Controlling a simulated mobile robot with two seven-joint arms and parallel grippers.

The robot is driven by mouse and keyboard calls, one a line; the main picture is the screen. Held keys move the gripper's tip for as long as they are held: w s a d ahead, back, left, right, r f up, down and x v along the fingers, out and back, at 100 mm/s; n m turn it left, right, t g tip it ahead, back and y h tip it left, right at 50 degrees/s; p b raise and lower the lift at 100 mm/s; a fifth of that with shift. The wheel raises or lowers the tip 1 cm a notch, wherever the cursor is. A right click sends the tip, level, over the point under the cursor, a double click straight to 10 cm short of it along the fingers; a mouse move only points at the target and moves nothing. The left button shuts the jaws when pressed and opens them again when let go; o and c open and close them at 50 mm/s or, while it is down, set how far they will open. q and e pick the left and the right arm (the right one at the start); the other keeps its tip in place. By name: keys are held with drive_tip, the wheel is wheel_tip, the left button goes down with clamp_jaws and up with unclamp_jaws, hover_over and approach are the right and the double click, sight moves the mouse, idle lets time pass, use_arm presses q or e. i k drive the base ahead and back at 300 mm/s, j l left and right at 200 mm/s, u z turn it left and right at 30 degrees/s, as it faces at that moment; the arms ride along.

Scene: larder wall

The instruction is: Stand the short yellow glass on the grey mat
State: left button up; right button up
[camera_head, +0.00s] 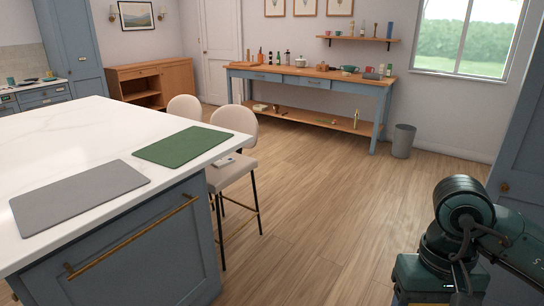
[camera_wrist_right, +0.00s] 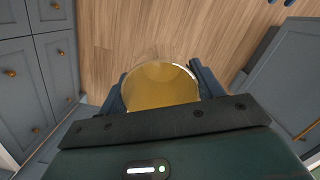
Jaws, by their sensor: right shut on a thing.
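In the right wrist view, my right gripper (camera_wrist_right: 160,95) is shut on the short yellow glass (camera_wrist_right: 160,83). I look into its open round mouth, with a finger on each side of it; its lower part is hidden by the gripper body. The wooden floor shows beyond it. In the head view, the grey mat (camera_head: 80,195) lies flat and bare on the white island top, at the left. The glass and the right gripper's fingers do not show in the head view; only part of my right arm shows at the lower right. My left gripper is not in view.
A green mat (camera_head: 183,146) lies beyond the grey mat on the white counter (camera_head: 70,135). Two beige chairs (camera_head: 232,135) stand at the island's right side. A blue workbench (camera_head: 310,80) with several items is at the back. The middle floor is clear.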

sight(28, 199)
drive_tip(key=j+u, duration=0.2)
drive_tip(key=j, duration=0.25)
drive_tip(key=i+j+u, duration=0.2)
drive_tip(key=j, duration=0.25)
drive_tip(key=i+j, duration=0.1)
drive_tip(key=j, duration=0.3)
drive_tip(key=j+u, duration=0.15)
drive_tip(key=j, duration=0.2)
drive_tip(key=i+j, duration=0.2)
drive_tip(key=j, duration=0.15)
drive_tip(key=i+j+u, duration=0.15)
drive_tip(key=j, duration=0.6)
drive_tip(key=i+j, duration=0.15)
drive_tip(key=j, duration=0.2)
drive_tip(key=i+j, duration=0.15)
drive_tip(key=j, duration=0.25)
drive_tip(key=i+j, duration=0.15)
drive_tip(key=j, duration=0.2)
drive_tip(key=i+j, duration=0.15)
drive_tip(key=j, duration=0.2)
drive_tip(key=i+j, duration=0.15)
drive_tip(key=j, duration=0.2)
drive_tip(key=i+j, duration=0.1)
drive_tip(key=i, duration=0.35)
drive_tip(key=u, duration=0.05)
